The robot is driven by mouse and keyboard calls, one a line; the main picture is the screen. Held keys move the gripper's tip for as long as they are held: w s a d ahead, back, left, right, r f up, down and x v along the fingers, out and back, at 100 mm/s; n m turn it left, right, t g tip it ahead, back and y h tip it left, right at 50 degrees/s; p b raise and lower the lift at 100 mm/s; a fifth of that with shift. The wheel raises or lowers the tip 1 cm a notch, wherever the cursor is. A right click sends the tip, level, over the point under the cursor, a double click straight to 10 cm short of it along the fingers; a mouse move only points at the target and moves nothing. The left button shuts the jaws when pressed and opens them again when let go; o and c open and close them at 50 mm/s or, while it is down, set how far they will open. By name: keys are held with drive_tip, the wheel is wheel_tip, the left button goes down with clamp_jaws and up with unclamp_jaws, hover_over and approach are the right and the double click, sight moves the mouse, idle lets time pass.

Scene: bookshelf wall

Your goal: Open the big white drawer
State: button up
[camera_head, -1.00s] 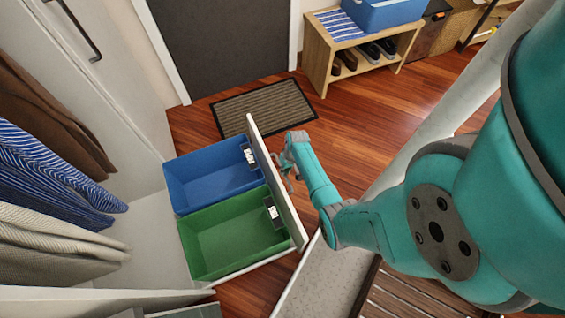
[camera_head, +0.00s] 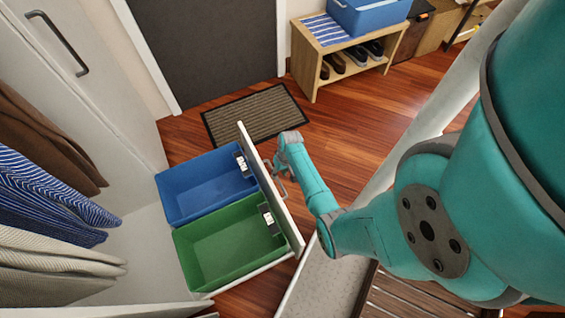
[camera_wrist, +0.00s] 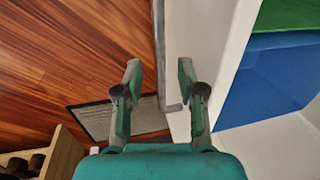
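The big white drawer (camera_head: 285,217) is pulled out from the wardrobe, with its tall front panel facing right. A blue bin (camera_head: 207,185) and a green bin (camera_head: 230,242) sit inside it. My gripper (camera_head: 275,169) is at the outer side of the panel, near its grey handle (camera_head: 280,183). In the wrist view my gripper (camera_wrist: 159,76) is open, with a finger on each side of the handle bar (camera_wrist: 158,62). Gaps show between the bar and both fingers. The blue bin (camera_wrist: 265,85) shows there at the right.
Clothes (camera_head: 45,190) hang at the left beside a closed wardrobe door (camera_head: 85,95). A doormat (camera_head: 255,115) lies before a dark door (camera_head: 210,50). A wooden shoe bench (camera_head: 310,60) stands behind. Wooden floor (camera_head: 350,125) is free right of the drawer.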

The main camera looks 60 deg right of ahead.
wheel_tip(320, 180, up, 9)
drive_tip(key=s+d, duration=0.1)
drive_tip(key=shift+d, duration=0.2)
drive_tip(key=shift+s, duration=0.1)
idle(0.5)
